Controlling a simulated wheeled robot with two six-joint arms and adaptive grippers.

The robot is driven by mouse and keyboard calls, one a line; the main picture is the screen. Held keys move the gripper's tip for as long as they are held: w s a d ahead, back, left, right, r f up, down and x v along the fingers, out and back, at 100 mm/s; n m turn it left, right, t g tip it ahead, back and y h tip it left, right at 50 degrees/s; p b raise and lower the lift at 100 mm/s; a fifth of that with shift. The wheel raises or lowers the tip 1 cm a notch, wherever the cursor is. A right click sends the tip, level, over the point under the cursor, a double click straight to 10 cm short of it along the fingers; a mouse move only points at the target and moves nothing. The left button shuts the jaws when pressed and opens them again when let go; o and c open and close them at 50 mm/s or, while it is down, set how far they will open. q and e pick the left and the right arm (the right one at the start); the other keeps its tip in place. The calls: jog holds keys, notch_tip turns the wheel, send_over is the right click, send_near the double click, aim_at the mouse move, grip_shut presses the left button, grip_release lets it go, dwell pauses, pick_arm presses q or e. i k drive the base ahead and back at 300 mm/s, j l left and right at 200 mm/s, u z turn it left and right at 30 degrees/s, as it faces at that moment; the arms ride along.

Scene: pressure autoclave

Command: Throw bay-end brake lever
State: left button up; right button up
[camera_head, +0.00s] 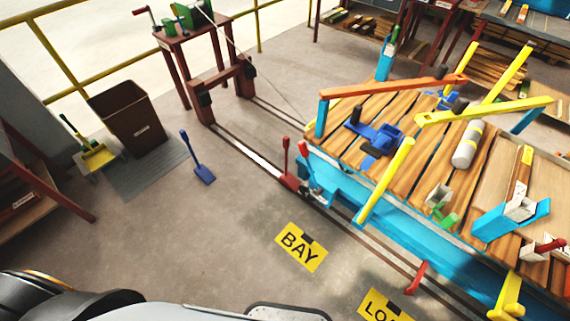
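A blue cart (395,227) with a wooden plank deck stands on floor rails at the right. A red upright lever (286,165) stands at the cart's near-left end, beside the rail and above the yellow "BAY" floor sign (300,246). Another red lever (417,278) shows low on the cart's near side, by a second yellow sign (386,306). I cannot tell from markings which is the brake lever. Neither gripper shows; dark parts at the bottom left look like mine.
A brown bin (130,115) and a yellow dustpan (98,157) stand at the left. Yellow and orange bars lie across the cart. The floor left of "BAY" is clear.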

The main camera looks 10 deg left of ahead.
aim_at(302, 145)
jog(key=i+j+z, duration=0.15)
jog(key=j+z, duration=0.15)
jog(key=i+j+z, duration=0.1)
jog(key=j+z, duration=0.85)
jog(key=j, duration=3.2)
jog(key=i, duration=0.05)
